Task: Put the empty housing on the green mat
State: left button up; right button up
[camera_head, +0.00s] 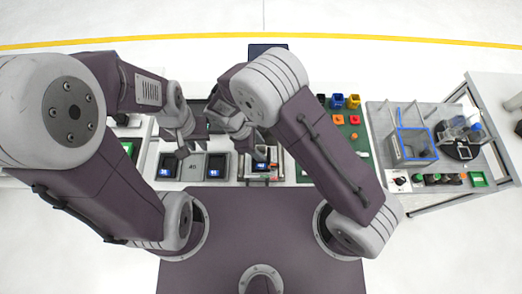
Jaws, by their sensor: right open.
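The green mat (359,130) lies on the table to the right of my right arm, which hides part of it. Several dark units with small blue screens stand in a row on the table: one at the left (166,166), one in the middle (215,165), and one in a fixture (262,168) below my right gripper. I cannot tell which piece is the empty housing. My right gripper (260,154) is open, just above or at the fixture; contact is unclear. My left gripper (186,150) hangs above the left units, its jaws too small to read.
Small black, blue, yellow, orange and red bins (338,101) stand at the mat's far side. A side table at the right holds a blue-framed clear box (414,143) and a round dark stand (459,143). The mat's middle right is mostly clear.

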jog(key=shift+s+x, duration=0.2)
jog(key=shift+x, duration=0.65)
jog(key=shift+w, duration=0.1)
jog(key=c, duration=0.9)
grip_shut()
jog(key=shift+r, duration=0.1)
